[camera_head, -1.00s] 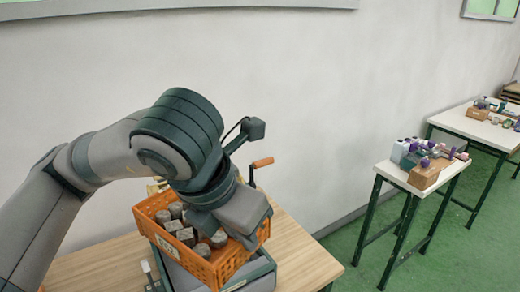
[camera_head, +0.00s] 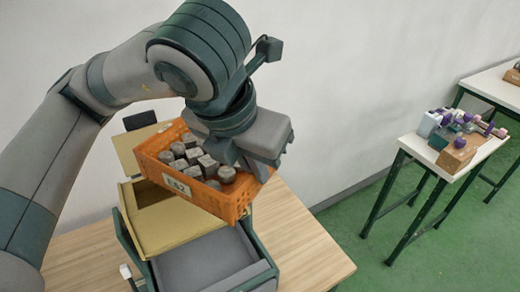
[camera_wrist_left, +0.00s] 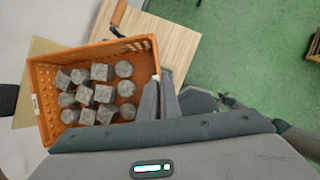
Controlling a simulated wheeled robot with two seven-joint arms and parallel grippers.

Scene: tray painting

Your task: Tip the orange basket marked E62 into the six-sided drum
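The orange basket (camera_head: 220,203) has a white label reading E62 and holds several grey metal-looking pieces, round and blocky. My left gripper (camera_head: 243,160) is shut on its right-hand rim and holds it above the bench, slightly tilted in the head view. In the wrist view the basket (camera_wrist_left: 40,108) hangs beside the gripper fingers (camera_wrist_left: 160,97), with the pieces inside. Below and behind the basket is a tan, flat-panelled body (camera_head: 180,225), apparently the six-sided drum, in a dark green frame. The basket hides part of it. My right gripper is not in view.
A grey tray (camera_head: 205,268) sits at the drum's front. An orange-brown crank handle (camera_wrist_left: 119,13) shows in the wrist view. The wooden bench (camera_head: 300,250) is clear to the right. A white-topped table (camera_head: 480,150) with assorted objects stands farther right.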

